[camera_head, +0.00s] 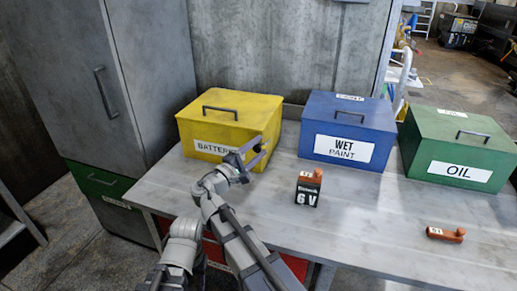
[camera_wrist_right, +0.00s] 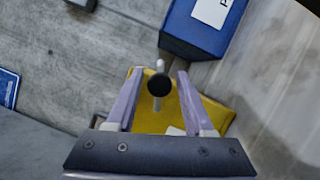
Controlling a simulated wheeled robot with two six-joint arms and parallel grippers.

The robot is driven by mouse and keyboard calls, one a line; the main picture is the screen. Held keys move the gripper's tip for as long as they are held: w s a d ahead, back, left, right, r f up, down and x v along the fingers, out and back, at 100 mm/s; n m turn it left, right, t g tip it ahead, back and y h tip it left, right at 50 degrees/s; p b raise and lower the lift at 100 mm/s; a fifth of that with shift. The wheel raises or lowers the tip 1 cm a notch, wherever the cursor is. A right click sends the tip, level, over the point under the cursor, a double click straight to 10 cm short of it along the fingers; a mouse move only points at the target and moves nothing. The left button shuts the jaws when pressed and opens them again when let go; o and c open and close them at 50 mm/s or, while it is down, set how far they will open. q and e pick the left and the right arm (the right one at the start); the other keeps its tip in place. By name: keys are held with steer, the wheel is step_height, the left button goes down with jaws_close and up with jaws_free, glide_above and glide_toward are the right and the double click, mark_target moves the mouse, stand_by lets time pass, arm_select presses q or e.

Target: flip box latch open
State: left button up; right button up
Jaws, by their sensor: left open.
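The yellow box (camera_head: 228,119) labelled BATTERIES stands at the back left of the table. My right gripper (camera_head: 252,148) is at its front right corner, fingers apart. In the right wrist view, a dark round knob on a pale rod (camera_wrist_right: 158,84), which looks like the latch, shows between the open fingers of my right gripper (camera_wrist_right: 157,90), with gaps on both sides. The yellow box (camera_wrist_right: 217,112) lies behind it; contact cannot be told. My left gripper (camera_head: 180,276) is low at the bottom left, open and away from the boxes.
A blue WET PAINT box (camera_head: 318,113) and a green OIL box (camera_head: 440,145) stand to the right. A 6 V battery (camera_head: 308,190) stands upright on the table (camera_head: 365,215). A small red-brown item (camera_head: 446,235) lies at front right. A grey cabinet (camera_head: 100,80) stands left.

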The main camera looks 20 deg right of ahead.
jaws_close()
steer(key=shift+m+p, duration=0.4)
steer(key=shift+m, duration=0.3)
steer(key=shift+f+m+g+y+p, duration=0.35)
steer(key=shift+f+m+g+y, duration=0.25)
steer(key=shift+m, duration=0.7)
steer(key=shift+s, duration=0.1)
steer(key=shift+o, duration=1.2)
jaws_free()
